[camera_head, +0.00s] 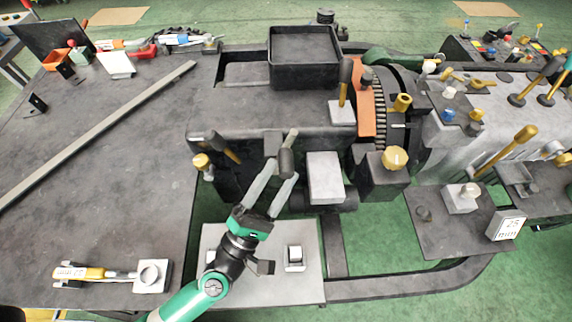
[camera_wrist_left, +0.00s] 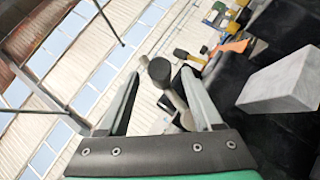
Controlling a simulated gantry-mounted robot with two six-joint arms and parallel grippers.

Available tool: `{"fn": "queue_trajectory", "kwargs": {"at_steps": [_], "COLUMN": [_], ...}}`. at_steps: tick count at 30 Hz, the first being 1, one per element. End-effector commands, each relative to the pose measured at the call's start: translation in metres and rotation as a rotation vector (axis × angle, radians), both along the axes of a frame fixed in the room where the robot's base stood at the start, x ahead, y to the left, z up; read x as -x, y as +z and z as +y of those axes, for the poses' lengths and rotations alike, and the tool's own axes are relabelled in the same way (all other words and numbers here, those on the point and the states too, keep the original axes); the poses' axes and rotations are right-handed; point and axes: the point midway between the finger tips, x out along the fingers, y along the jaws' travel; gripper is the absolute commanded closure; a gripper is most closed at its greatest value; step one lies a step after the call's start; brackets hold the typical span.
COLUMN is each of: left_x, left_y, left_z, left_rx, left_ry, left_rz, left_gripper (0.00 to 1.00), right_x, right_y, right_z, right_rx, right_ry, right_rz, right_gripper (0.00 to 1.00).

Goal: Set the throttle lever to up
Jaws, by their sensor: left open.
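A lever with a black knob (camera_head: 286,161) shows at the front of the dark machine housing in the head view; I cannot tell for sure that it is the throttle lever. My left gripper (camera_head: 282,172) is open, with its fingers pointing up toward this knob. In the left wrist view the black knob (camera_wrist_left: 159,70) appears between the two open fingertips (camera_wrist_left: 160,76), on a pale shaft running down and to the right. I cannot tell whether either finger touches it. My right gripper is not in view.
A light grey block (camera_head: 325,176) stands just right of the gripper; the wrist view shows a similar block (camera_wrist_left: 282,82). Another black-handled lever (camera_head: 345,84) stands behind. A yellow knob (camera_head: 395,158) is to the right. A grey plate (camera_head: 225,285) lies below the arm.

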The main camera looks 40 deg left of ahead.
Motion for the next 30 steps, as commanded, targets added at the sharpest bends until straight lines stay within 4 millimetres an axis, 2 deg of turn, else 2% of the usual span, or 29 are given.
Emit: {"fn": "queue_trajectory", "kwargs": {"at_steps": [1, 6, 12, 30], "left_x": [0.012, 0.048, 0.071, 0.074], "left_y": [-0.012, -0.027, -0.036, -0.036], "left_z": [-0.003, -0.008, -0.010, -0.010], "left_rx": [-0.001, -0.002, 0.000, 0.000], "left_ry": [-0.003, -0.005, -0.003, 0.000], "left_rz": [0.005, 0.003, 0.001, -0.001], "left_gripper": [0.33, 0.33, 0.33, 0.33], "right_x": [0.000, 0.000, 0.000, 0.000], "right_y": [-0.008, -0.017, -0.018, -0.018], "right_z": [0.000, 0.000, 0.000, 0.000], "right_rx": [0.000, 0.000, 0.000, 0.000], "right_ry": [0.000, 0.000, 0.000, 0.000], "right_rz": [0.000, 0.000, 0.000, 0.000], "right_gripper": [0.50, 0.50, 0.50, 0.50]}}
